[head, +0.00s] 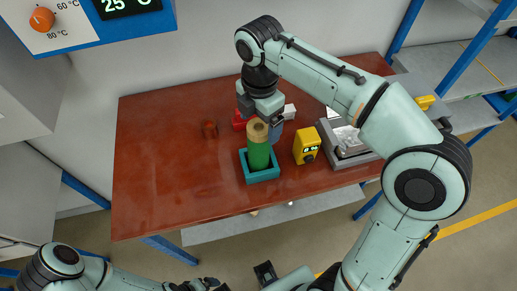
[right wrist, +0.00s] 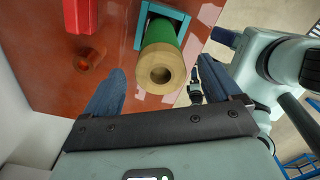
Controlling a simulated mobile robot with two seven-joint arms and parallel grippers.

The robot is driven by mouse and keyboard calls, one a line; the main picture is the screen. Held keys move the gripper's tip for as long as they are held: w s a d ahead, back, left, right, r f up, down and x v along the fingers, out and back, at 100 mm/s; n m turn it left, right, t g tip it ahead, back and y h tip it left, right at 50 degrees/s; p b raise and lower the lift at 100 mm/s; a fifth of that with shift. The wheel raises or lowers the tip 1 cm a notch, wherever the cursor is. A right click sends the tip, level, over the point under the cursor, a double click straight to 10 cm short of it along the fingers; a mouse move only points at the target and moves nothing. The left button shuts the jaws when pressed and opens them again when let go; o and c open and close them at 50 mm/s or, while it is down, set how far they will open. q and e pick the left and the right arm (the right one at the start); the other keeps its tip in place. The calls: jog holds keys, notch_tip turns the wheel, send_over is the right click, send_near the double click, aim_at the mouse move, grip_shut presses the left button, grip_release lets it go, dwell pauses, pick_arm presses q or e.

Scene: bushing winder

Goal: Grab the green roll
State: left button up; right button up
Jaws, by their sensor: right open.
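The green roll (head: 258,155) stands upright in a square teal tray (head: 263,178) on the table, with a tan core showing at its top. In the right wrist view the green roll (right wrist: 160,60) shows its tan hollow end towards me. My right gripper (head: 261,119) is open at the top of the roll. In the right wrist view its two dark blue fingers (right wrist: 160,88) lie on either side of the roll's end; I cannot tell whether they touch it. My left arm shows at the bottom left, and its gripper's jaws are not clear.
The reddish-brown table (head: 160,160) is clear on its left side. A yellow device (head: 306,146) and a grey machine (head: 349,143) stand to the right.

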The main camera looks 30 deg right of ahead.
aim_at(259, 149)
notch_tip(259, 149, down, 5)
jog(key=shift+a+r+b, duration=0.1)
jog(key=shift+b, duration=0.35)
grip_shut()
jog(key=shift+r, duration=0.1)
